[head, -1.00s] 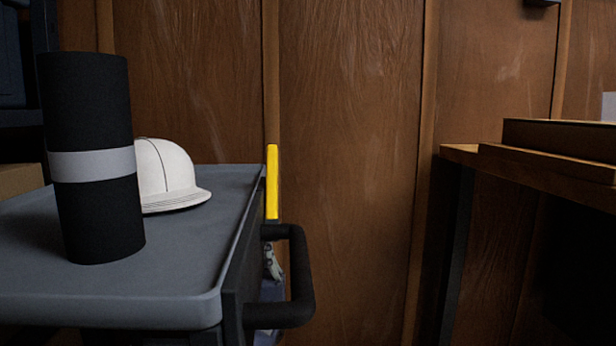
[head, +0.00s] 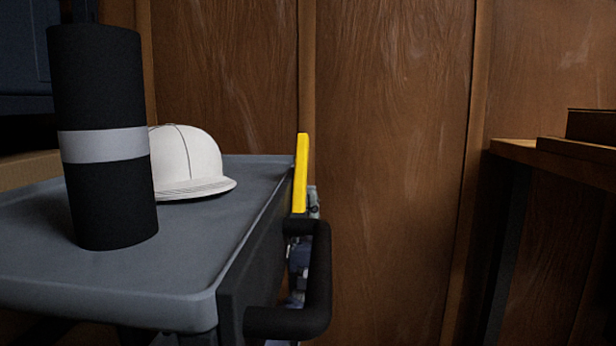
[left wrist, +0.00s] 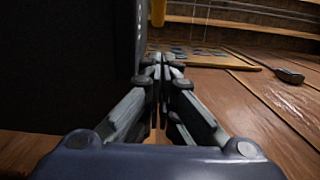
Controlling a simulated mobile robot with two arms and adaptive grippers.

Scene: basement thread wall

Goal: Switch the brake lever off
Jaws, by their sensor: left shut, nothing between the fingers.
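The yellow brake lever (head: 300,172) stands nearly upright at the right end of the grey cart (head: 120,300), just above its black handle (head: 318,280). My left gripper (head: 313,194) is close to the right of the lever's lower part, its lower portion partly hidden behind the handle. In the left wrist view its fingers (left wrist: 164,62) are together with nothing between them. A yellow piece, likely the lever, shows at the top of that view (left wrist: 158,12), beyond the fingertips. I cannot tell whether the gripper touches the lever. My right gripper is not in view.
A black roll with a grey band (head: 105,145) and a white cap (head: 188,160) stand on the cart top. A wooden bench (head: 540,155) is at the right. Between cart and bench, the wood-panelled wall (head: 390,180) shows with free room before it.

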